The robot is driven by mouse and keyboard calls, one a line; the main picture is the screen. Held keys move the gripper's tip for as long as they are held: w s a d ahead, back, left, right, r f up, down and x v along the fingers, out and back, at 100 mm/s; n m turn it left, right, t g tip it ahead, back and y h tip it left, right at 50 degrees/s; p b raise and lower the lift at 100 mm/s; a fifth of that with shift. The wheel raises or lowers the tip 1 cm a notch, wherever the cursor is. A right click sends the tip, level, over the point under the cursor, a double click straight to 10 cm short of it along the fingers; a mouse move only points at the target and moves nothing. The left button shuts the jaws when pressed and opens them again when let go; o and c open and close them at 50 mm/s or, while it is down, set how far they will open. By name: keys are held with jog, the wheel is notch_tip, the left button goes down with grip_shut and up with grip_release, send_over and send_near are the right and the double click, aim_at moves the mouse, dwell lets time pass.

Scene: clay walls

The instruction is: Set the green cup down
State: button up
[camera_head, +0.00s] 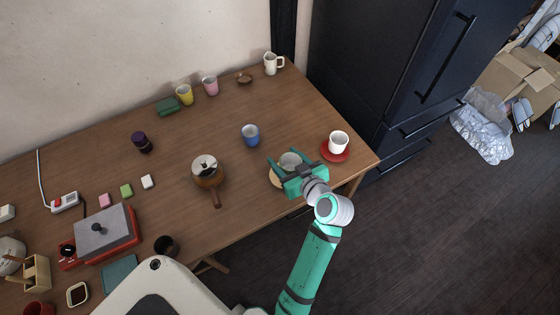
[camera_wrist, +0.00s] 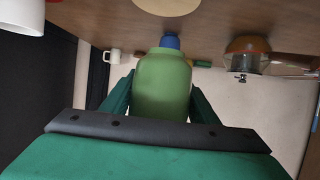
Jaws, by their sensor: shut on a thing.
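The green cup (camera_wrist: 162,88) is between the two fingers of my gripper (camera_wrist: 160,100) in the wrist view, with a finger on each side. In the head view my gripper (camera_head: 288,163) is over the right part of the table, and the cup's pale open top (camera_head: 290,160) shows between its fingers. The cup looks upright. A round tan coaster (camera_head: 275,178) lies partly hidden under my gripper; it also shows at the top edge of the wrist view (camera_wrist: 167,5). The cup appears held above the table, apart from the coaster.
A blue cup (camera_head: 250,134) stands left of my gripper. A white cup on a red saucer (camera_head: 336,155) stands to the right, near the table's edge. A pot with a wooden handle (camera_head: 207,170) is farther left. Wood between these is clear.

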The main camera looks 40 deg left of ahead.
jog(key=w+a+f, duration=0.1)
jog(key=f, duration=0.1)
jog(key=w+a+f, duration=0.1)
jog(key=a+f, duration=0.1)
jog(key=w+a+f, duration=0.1)
jog(key=f, duration=0.1)
jog(key=shift+a, duration=0.2)
jog(key=shift+f, duration=1.55)
jog(key=shift+f, duration=0.1)
jog(key=o, duration=1.1)
